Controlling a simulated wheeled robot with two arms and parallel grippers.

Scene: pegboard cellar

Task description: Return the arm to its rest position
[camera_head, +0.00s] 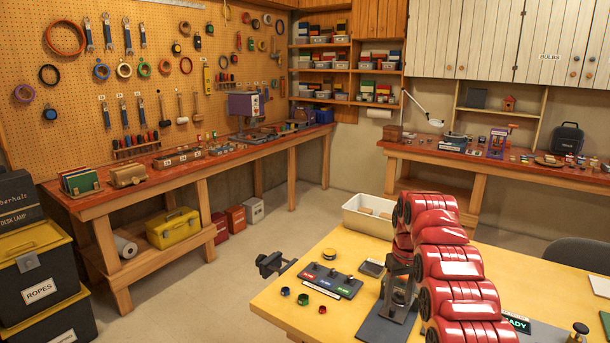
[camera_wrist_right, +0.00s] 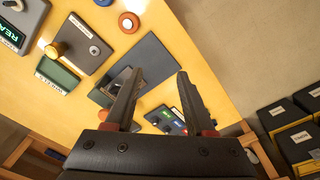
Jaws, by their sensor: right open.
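My right arm (camera_head: 455,262), red and segmented, rises over the yellow table and bends down at its top. My right gripper (camera_head: 396,312) hangs from it, pointing down over the dark mat (camera_head: 370,328). In the right wrist view, the two dark fingers of the gripper (camera_wrist_right: 159,78) stand apart with nothing held between them. The dark mat (camera_wrist_right: 155,57) and bare yellow tabletop show past the fingertips. A dark item (camera_wrist_right: 118,84) is partly hidden behind the left finger. My left gripper is not seen.
A board with coloured labels (camera_head: 330,280) and small coloured rings (camera_head: 303,299) lie left of the gripper. A black clamp-like device (camera_head: 272,263) is at the table's left edge. A white bin (camera_head: 365,221) stands at the back. Open floor lies left of the table.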

